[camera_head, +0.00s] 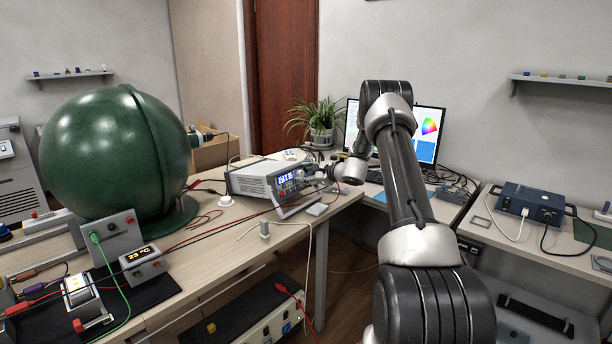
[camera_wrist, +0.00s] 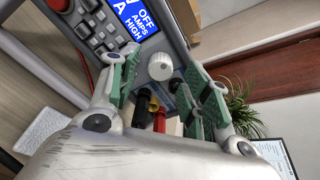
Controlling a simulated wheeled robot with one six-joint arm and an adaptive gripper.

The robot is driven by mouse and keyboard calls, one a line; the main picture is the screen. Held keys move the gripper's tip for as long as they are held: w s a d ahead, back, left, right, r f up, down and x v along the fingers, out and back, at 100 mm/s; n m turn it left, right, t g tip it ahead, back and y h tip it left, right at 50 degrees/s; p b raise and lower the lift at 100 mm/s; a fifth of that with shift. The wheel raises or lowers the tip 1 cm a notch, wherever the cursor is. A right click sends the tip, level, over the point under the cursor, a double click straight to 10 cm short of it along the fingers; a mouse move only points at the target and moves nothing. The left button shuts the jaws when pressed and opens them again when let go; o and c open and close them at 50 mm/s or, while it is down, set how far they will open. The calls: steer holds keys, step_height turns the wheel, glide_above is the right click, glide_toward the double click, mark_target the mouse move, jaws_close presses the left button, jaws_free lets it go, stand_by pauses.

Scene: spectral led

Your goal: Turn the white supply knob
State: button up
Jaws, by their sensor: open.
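The white supply knob (camera_wrist: 160,66) sits on the front panel of the power supply, beside its blue display (camera_wrist: 140,20), which reads OFF, AMPS and HIGH in the visible part. In the wrist view my gripper (camera_wrist: 158,78) is open, with one green-padded finger on each side of the knob; I cannot tell whether either pad touches it. In the head view the power supply (camera_head: 258,178) stands on the table, and my gripper (camera_head: 322,174) is at its front panel, where the knob is hidden or too small to make out.
Black, yellow and red plugs (camera_wrist: 158,118) stick out just below the knob. Red and black cables run across the table (camera_head: 225,235). A large green sphere (camera_head: 110,150) stands left of the supply. A plant (camera_head: 320,122) and a monitor (camera_head: 432,128) stand behind.

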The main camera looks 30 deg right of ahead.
steer(key=shift+w+a, duration=0.1)
steer(key=shift+w, duration=0.2)
steer(key=shift+c, duration=0.2)
steer(key=c, duration=1)
steer(key=shift+f+n, duration=0.1)
steer(key=shift+n, duration=0.2)
steer(key=n, duration=0.2)
steer(key=shift+n, duration=0.4)
steer(key=n+t, duration=0.1)
steer(key=n, duration=0.8)
steer(key=shift+f+n, duration=0.1)
steer(key=shift+n, duration=0.3)
